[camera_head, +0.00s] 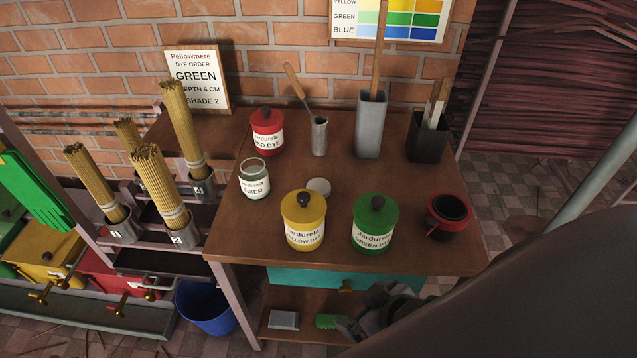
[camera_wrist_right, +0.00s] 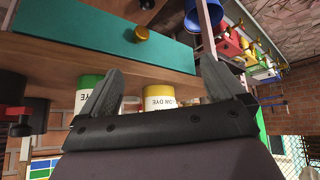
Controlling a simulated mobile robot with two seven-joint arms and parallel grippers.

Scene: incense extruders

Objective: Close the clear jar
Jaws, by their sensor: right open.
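The clear jar (camera_head: 254,180) is glass with a white label and stands upright at the left of the wooden table, its top uncovered. A small pale round disc (camera_head: 319,187), which looks like a lid, lies on the table to its right, behind the yellow dye jar (camera_head: 303,225). My right gripper (camera_head: 378,305) is at the table's front edge, in front of the teal drawer and far from the clear jar. In the right wrist view its two fingers (camera_wrist_right: 158,82) are spread and empty. My left gripper is in neither view.
The green dye jar (camera_head: 374,228) and a dark red pot (camera_head: 448,216) stand at the front right. Incense bundles (camera_head: 160,185) rise at the left.

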